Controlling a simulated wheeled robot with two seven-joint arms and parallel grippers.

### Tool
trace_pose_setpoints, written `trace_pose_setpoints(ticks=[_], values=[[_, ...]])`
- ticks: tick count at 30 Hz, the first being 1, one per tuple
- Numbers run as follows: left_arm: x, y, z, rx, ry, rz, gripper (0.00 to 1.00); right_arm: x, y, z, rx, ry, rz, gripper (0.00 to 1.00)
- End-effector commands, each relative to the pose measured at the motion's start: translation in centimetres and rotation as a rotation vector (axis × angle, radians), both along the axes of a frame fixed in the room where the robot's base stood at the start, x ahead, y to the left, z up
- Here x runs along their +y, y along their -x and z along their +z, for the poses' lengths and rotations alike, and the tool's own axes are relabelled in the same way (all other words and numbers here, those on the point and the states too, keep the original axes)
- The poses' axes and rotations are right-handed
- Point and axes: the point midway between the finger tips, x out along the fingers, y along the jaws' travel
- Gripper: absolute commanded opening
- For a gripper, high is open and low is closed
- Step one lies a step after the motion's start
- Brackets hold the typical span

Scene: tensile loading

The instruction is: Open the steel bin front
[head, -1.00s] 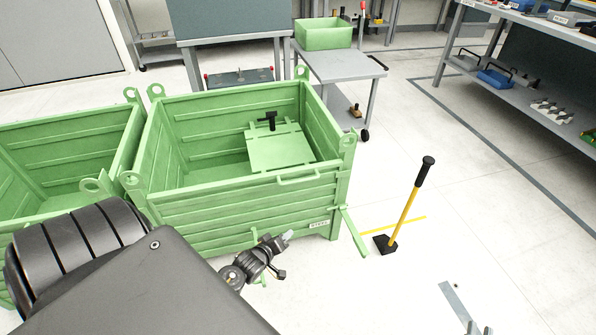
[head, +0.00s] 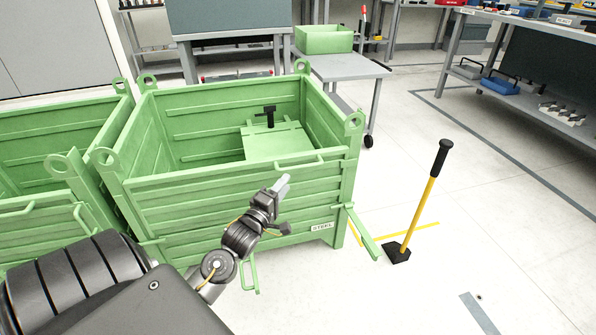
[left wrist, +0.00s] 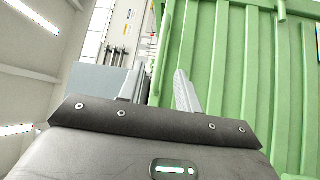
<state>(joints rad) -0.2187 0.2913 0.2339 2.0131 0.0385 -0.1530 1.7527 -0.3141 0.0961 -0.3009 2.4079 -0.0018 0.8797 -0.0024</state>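The green steel bin (head: 215,218) stands ahead with a STEEL label (head: 321,226) low on its ribbed front. The front panel is upright and looks shut. A bar handle (head: 299,164) is at its top edge. Green levers hang at the front's left (head: 250,272) and right (head: 362,235). My left gripper (head: 282,185) is in front of the panel, below and left of the handle. In the left wrist view its fingers (left wrist: 157,88) are apart with nothing between them, and green ribbed metal (left wrist: 240,60) fills the right side. My right gripper is not in view.
A second green bin (head: 50,160) stands close on the left. A yellow-handled tool with a black base (head: 424,205) stands upright to the right. A plate with a black T-handle (head: 275,142) lies inside the steel bin.

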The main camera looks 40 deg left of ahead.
Motion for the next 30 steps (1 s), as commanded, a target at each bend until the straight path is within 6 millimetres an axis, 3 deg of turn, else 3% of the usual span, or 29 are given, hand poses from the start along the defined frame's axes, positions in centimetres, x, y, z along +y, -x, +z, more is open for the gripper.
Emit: trace_pose_setpoints(ticks=[6, 13, 26, 30], values=[[0.7, -4.2, 0.4, -0.003, -0.001, 0.0, 0.34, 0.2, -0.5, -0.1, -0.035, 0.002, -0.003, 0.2], [1.3, -7.4, 0.8, 0.0, -0.001, 0.0, 0.34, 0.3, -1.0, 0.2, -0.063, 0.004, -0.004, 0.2], [1.5, -8.6, 1.2, 0.001, -0.001, 0.0, 0.34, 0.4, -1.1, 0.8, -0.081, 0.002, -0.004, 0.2], [1.5, -8.6, 1.2, 0.001, -0.001, 0.0, 0.2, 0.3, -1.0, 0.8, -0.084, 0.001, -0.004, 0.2]])
